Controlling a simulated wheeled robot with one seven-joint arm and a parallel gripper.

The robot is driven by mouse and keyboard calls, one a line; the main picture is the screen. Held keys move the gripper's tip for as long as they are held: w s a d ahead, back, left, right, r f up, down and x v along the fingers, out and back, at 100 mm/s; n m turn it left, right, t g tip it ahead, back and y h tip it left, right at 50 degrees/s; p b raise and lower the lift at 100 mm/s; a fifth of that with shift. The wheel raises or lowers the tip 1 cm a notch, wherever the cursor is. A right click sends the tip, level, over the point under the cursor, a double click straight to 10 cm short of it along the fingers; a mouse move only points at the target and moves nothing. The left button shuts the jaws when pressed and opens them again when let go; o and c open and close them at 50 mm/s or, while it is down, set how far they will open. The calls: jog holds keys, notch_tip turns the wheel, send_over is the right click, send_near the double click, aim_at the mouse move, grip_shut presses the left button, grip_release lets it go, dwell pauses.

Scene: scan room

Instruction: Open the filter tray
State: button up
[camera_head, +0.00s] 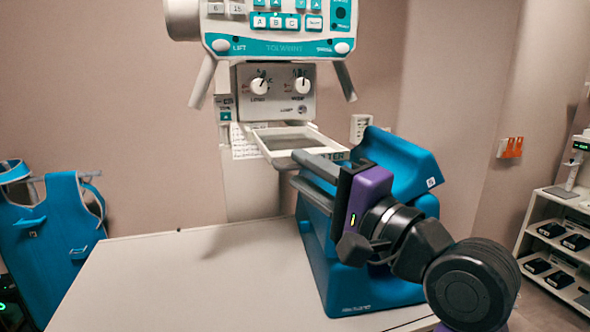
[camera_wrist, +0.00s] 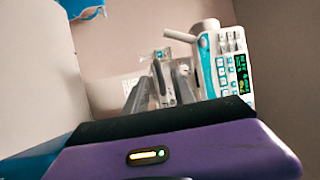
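The filter tray (camera_head: 262,142), a pale flat frame with a grey inset and a teal-marked front edge, juts forward below the grey knob box (camera_head: 278,92) of the X-ray head. My gripper (camera_head: 292,168) has a purple body and two grey fingers pointing left, just in front of and below the tray's front edge. The fingers stand apart with nothing seen between them. I cannot tell whether the upper finger touches the tray. In the wrist view, the fingers (camera_wrist: 160,85) point towards the machine; the tray is not clearly made out there.
A blue angular unit (camera_head: 365,285) stands on the pale table (camera_head: 190,275), close below and behind my arm. The control panel (camera_head: 280,30) with handles hangs above. A blue apron (camera_head: 60,225) hangs at left, and a white shelf (camera_head: 545,232) stands at right. The table's left part is clear.

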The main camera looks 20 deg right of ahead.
jog(key=v, duration=0.4)
jog(key=shift+s+d+b, duration=0.1)
jog(key=shift+s+b, duration=0.2)
jog(key=shift+b, duration=0.05)
